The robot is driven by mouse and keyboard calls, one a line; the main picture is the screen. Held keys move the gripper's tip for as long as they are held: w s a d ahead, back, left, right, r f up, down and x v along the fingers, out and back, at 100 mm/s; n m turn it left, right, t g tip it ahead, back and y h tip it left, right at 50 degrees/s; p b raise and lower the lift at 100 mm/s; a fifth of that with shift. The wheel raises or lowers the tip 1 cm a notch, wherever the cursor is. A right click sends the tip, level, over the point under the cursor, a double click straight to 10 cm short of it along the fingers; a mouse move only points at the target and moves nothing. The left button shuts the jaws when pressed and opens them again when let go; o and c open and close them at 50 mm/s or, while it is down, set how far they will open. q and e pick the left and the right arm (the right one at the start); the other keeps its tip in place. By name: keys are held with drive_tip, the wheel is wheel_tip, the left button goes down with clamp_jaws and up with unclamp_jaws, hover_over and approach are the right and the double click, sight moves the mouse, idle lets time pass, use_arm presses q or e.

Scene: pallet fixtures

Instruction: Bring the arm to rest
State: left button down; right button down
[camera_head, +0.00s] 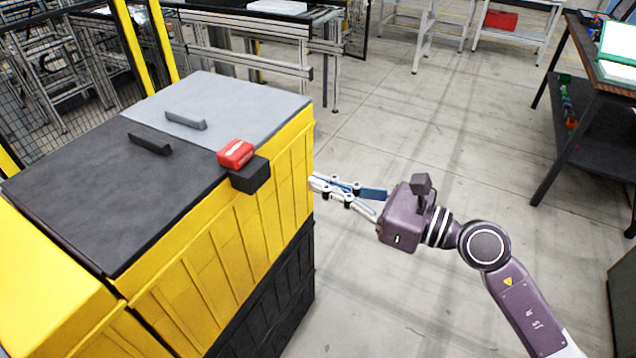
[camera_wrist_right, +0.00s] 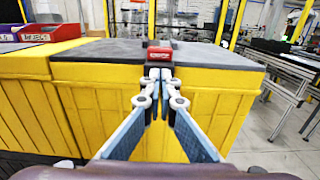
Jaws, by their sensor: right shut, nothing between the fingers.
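My right arm comes in from the lower right in the head view. Its gripper (camera_head: 318,184) is shut and empty, pointing left at the side of the yellow bin (camera_head: 222,262). In the right wrist view, the fingertips (camera_wrist_right: 159,75) meet in front of the yellow bin wall, just below a red object (camera_wrist_right: 160,56). I cannot tell whether the tips touch the bin. My left gripper does not show in either view.
The bin has a black lid (camera_head: 85,200) and a grey lid (camera_head: 215,112) with handles. A small red box (camera_head: 235,153) sits by a black block (camera_head: 250,175) at the bin's edge. A dark workbench (camera_head: 590,100) stands at right. The floor (camera_head: 420,130) between is clear.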

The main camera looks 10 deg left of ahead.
drive_tip(key=w+d+f+m+t+h, duration=0.2)
drive_tip(key=w+d+f+m+t, duration=0.25)
drive_tip(key=f+m, duration=0.5)
drive_tip(key=w+d+f+m+t+h, duration=0.3)
drive_tip(key=w+d+f+m, duration=0.3)
drive_tip(key=f+m, duration=0.35)
drive_tip(key=s+d+f+m+h, duration=0.25)
drive_tip(key=d+f+m, duration=0.3)
drive_tip(key=f, duration=0.55)
drive_tip(key=s+d+f+m+h, duration=0.1)
drive_tip(key=d+f+m+h, duration=0.5)
drive_tip(key=f, duration=0.5)
drive_tip(key=s+d+f+m+g+h, duration=0.1)
drive_tip(key=s+d+f+m+g, duration=0.1)
drive_tip(key=s+f+m, duration=0.4)
drive_tip(key=s+d+f+m+g+h, duration=0.1)
drive_tip(key=s+d+f+g, duration=0.1)
drive_tip(key=s+f, duration=0.65)
drive_tip(key=s+d+f+m+g+h, duration=0.1)
drive_tip(key=s+d+f+m+g, duration=0.1)
drive_tip(key=s+f+m, duration=0.4)
drive_tip(key=s+f+m+g, duration=0.2)
drive_tip(key=s+f, duration=0.4)
drive_tip(key=s, duration=0.8)
drive_tip(key=s+d+f+m+g, duration=0.1)
drive_tip(key=s+f+g, duration=0.3)
drive_tip(key=s, duration=1)
drive_tip(key=shift+s+d+f+m+g, duration=0.3)
drive_tip(key=shift+f+m, duration=0.25)
drive_tip(key=shift+f, duration=0.3)
